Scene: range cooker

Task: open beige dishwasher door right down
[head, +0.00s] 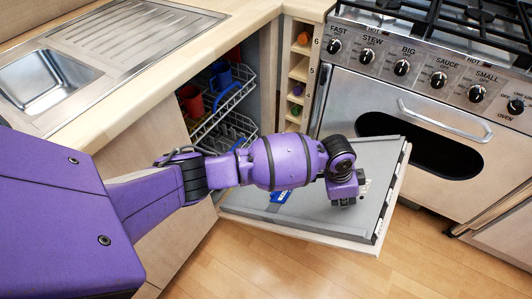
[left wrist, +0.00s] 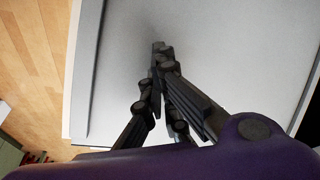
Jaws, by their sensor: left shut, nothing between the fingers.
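The beige dishwasher door (head: 312,216) is swung down, with its grey inner face up and a pale wooden rim around it. It lies close to level; I cannot tell whether it is fully down. My left gripper (head: 349,200) is over the inner face, near the door's outer end. In the left wrist view the gripper (left wrist: 160,52) has its dark fingers together, empty, pointing at the grey door panel (left wrist: 230,45). I cannot tell whether the fingertips touch the panel. My right gripper is not in view.
Dish racks (head: 225,125) with red and blue cups show inside the dishwasher. A range cooker (head: 420,100) stands at the right, close to the door. A sink (head: 45,80) is at the left. Wooden floor (head: 270,265) is clear in front.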

